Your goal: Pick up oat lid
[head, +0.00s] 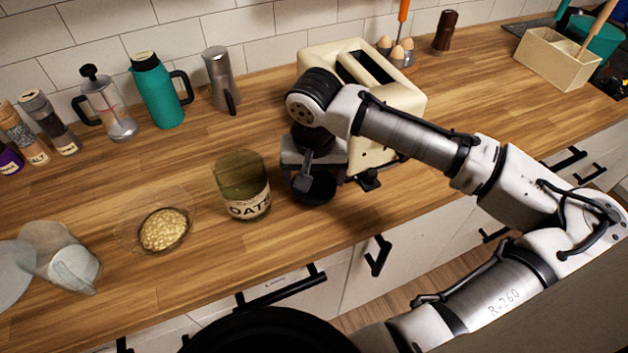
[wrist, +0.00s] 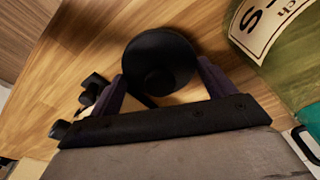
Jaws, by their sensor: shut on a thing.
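The oat lid is a round black disc with a knob-like centre (wrist: 160,60); in the wrist view it sits between the two fingers of my gripper (wrist: 162,85). In the head view the lid (head: 318,189) shows as a dark shape at the lower end of my gripper (head: 310,182), just right of the oats jar. My gripper is shut on the lid. Whether the lid touches the counter is hard to tell. The greenish glass OATS jar (head: 241,185) stands upright with no lid on it; part of it shows at the right in the wrist view (wrist: 285,45).
A cream toaster (head: 398,98) stands close behind and right of my gripper. A glass bowl of oats (head: 163,229) and a clear jug (head: 62,258) are to the left. A teal flask (head: 157,92), French press (head: 108,105) and metal pot (head: 220,80) line the back. The counter's front edge is near.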

